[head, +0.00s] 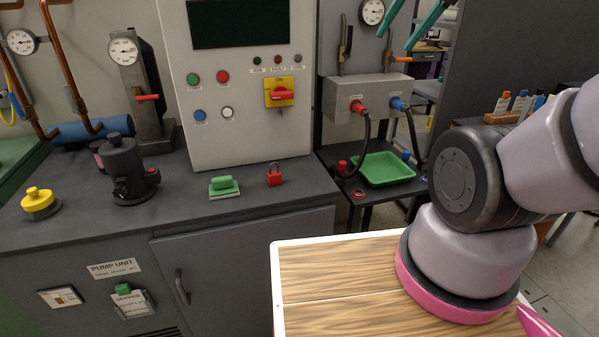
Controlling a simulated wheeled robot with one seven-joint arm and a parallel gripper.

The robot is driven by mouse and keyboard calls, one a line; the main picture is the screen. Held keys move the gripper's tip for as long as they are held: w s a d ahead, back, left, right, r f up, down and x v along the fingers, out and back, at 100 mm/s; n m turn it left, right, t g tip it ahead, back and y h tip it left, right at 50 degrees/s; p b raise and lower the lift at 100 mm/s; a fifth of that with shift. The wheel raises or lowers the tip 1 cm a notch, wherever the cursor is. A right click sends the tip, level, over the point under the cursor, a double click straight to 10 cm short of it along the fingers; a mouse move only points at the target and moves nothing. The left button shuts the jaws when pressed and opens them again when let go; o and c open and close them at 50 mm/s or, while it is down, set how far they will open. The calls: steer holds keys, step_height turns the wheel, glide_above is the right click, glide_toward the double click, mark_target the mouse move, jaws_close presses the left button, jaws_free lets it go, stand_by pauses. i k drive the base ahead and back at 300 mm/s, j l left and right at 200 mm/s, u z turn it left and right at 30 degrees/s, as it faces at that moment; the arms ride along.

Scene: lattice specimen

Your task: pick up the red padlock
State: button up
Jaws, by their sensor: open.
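The red padlock (273,180) stands upright on the dark grey top of the pump unit cabinet (240,200), in front of the control panel. Its dark shackle points up. My gripper (395,42) shows only as two teal fingers at the top edge of the head view, right of the panel. The fingers are apart, with nothing seen between them. The gripper is well above the padlock and to its right in the picture, not touching it. The rest of the gripper is out of frame.
A black valve (125,170) and yellow knob (39,202) stand farther left. A green tray (383,169) lies right, beside hoses. My wooden-topped base is in front.

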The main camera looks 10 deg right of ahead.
mark_target(275, 178)
steer(key=u, duration=0.45)
steer(key=k+j, duration=0.1)
steer(key=j, duration=0.3)
steer(key=k+j+z, duration=0.1)
steer(key=j, duration=0.3)
steer(key=k+j, duration=0.1)
steer(key=j, duration=0.35)
steer(key=k+j+z, duration=0.1)
steer(key=j, duration=0.3)
